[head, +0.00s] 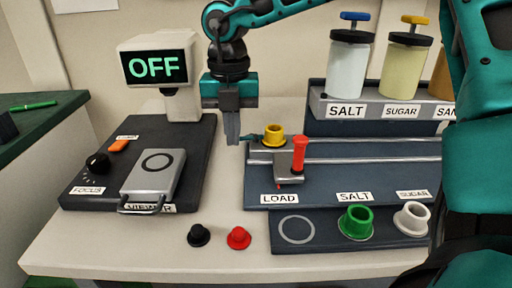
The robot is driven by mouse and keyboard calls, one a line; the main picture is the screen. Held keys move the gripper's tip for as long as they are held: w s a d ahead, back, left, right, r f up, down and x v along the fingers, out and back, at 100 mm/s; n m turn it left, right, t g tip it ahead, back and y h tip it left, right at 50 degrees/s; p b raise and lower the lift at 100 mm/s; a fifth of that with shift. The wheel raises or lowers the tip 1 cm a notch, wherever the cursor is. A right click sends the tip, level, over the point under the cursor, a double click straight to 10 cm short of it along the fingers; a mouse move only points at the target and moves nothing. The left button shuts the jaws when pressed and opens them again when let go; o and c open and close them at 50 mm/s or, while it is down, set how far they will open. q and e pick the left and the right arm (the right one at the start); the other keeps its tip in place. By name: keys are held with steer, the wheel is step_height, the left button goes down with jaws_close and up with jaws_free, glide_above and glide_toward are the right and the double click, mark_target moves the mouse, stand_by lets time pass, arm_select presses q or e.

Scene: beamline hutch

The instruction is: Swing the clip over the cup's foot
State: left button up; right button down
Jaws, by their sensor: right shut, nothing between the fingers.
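A yellow cup (273,134) with a wider foot stands upright at the back left of the dark rail stage, behind the LOAD label. The clip, a grey metal plate (289,170) with an upright red handle (299,152), is in front and slightly right of the cup. Its back edge lies close to the cup's foot; I cannot tell whether it overlaps the foot. My right gripper (232,138) points down just left of the yellow cup, apart from cup and clip. Its fingers are shut and empty. My left gripper is not in view.
A viewer unit (75,160) with an OFF screen (157,67) stands left. Black (199,235) and red (239,237) cups lie in front. Green (356,222) and white (411,218) cups sit on the front strip (325,245). Jars (347,70) stand at the back right.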

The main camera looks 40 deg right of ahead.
steer(key=shift+w, duration=0.15)
steer(key=shift+w+d, duration=0.1)
steer(key=shift+w, duration=0.05)
step_height(320, 180, up, 7)
steer(key=s+p, duration=0.1)
steer(key=p, duration=0.2)
steer(key=shift+a, duration=0.4)
stand_by(0.8)
